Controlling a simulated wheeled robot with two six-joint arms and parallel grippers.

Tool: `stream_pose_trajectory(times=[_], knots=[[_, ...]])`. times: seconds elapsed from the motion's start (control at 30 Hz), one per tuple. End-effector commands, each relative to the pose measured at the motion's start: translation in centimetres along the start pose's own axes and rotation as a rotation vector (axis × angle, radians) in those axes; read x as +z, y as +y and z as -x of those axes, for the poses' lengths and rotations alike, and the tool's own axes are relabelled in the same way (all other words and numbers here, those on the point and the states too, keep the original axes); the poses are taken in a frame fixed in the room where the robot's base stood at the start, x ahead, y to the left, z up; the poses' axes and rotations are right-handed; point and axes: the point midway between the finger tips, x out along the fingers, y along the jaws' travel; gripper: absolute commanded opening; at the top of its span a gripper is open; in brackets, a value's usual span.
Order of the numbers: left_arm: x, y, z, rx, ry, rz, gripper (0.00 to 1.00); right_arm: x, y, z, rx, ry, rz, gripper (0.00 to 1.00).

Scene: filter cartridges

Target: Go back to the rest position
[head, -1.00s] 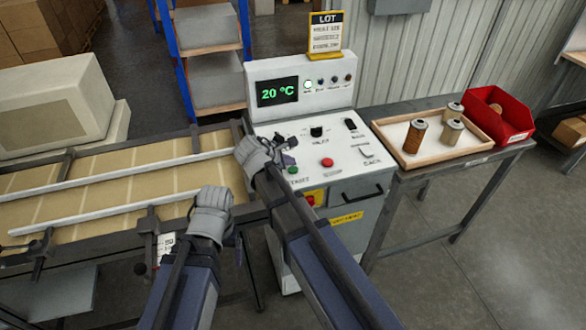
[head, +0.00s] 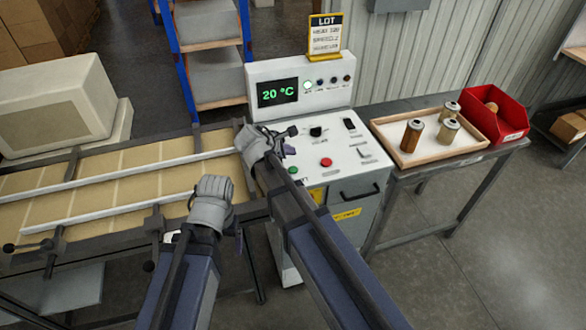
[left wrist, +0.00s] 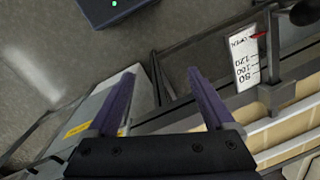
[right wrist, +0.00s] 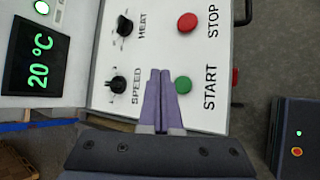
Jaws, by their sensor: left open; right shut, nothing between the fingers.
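My left gripper (left wrist: 160,75) is open with nothing between its fingers, over the gap between the conveyor's side and the machine. In the head view it (head: 210,205) is at the conveyor's front edge, its fingers mostly hidden by the hand. My right gripper (right wrist: 159,75) is shut and empty over the control panel (right wrist: 158,20). Its tips appear between the green START button (right wrist: 183,85) and the black SPEED knob (right wrist: 117,84). In the head view the right gripper (head: 288,143) is over the panel's left part. I cannot tell whether it touches the panel.
The conveyor (head: 110,173) with white rails lies left. A white scale with a red pointer (left wrist: 258,36) stands at its side. The machine display (head: 278,92) reads 20 °C. A wooden tray (head: 400,160) with three cartridges and a red bin (head: 508,122) are on the right table.

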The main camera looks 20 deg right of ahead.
Motion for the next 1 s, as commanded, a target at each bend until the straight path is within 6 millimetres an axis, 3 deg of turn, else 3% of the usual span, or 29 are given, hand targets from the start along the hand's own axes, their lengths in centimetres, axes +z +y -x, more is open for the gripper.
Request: stream_pose_trajectory(times=[0.37, 0.47, 0.57, 0.8, 1.0], knots=[[0.0, 0.0, 0.0, 0.0, 0.0, 0.0, 0.86, 0.0, -0.1, 0.1, -0.002, 0.002, -0.005, 0.0], [0.0, 0.0, 0.0, 0.0, 0.0, 0.0, 0.86, -0.5, -1.8, 0.7, -0.035, 0.029, -0.075, 0.0], [0.0, 0.0, 0.0, 0.0, 0.0, 0.0, 0.86, -1.8, -5.7, 2.3, -0.131, 0.085, -0.252, 0.0], [0.0, 0.0, 0.0, 0.0, 0.0, 0.0, 0.86, -5.4, -16.8, 8.1, -0.492, 0.152, -0.746, 0.0], [0.0, 0.0, 0.0, 0.0, 0.0, 0.0, 0.86, -6.8, -22.1, 11.8, -0.708, 0.112, -0.97, 0.0]])
